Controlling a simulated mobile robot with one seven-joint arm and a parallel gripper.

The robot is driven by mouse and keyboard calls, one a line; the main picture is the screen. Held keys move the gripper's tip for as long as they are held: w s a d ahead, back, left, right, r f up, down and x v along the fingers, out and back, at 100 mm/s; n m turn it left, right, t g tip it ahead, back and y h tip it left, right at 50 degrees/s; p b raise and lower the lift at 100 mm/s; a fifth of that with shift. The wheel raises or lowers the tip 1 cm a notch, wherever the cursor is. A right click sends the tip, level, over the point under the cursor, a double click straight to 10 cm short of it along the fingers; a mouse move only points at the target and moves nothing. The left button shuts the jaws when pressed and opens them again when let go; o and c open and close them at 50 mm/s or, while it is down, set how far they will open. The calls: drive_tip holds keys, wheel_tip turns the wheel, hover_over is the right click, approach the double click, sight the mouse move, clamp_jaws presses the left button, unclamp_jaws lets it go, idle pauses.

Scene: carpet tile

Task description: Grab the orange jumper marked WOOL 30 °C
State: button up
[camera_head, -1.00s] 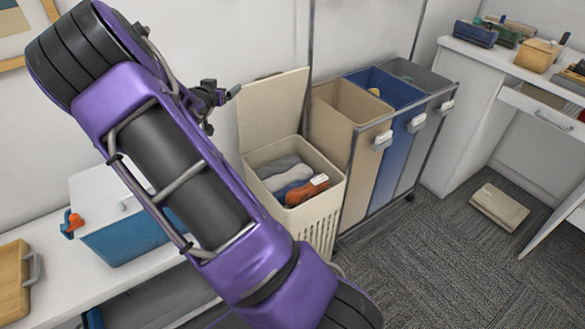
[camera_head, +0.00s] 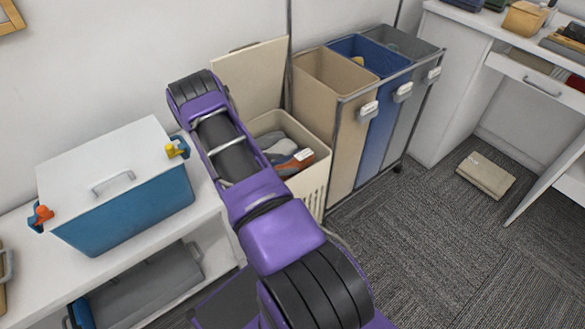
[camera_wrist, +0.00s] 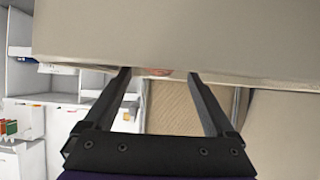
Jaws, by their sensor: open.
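The orange jumper (camera_head: 296,163) lies in the open beige laundry hamper (camera_head: 321,150), at its right side, with a white label on top. The label's text is too small to read. Grey and white-blue clothes (camera_head: 280,148) lie beside it. My gripper (camera_wrist: 159,74) is open and empty in the wrist view, its two black fingers apart. A broad beige surface fills the top of that view, and a small orange-brown patch shows between the fingertips; I cannot tell whether it is the jumper. In the head view my arm hides the gripper and the hamper's left part.
The hamper's raised lid (camera_head: 254,85) leans at the wall behind. A sorter with beige, blue and grey bins (camera_head: 368,125) stands right of the hamper. A blue box with a white lid (camera_head: 130,215) sits on the left bench.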

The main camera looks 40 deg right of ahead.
sight(289, 163)
drive_tip(key=x, duration=0.4)
drive_tip(key=shift+s+d+f, duration=0.1)
drive_tip(key=shift+s+d, duration=0.05)
drive_tip(key=c, duration=1.4)
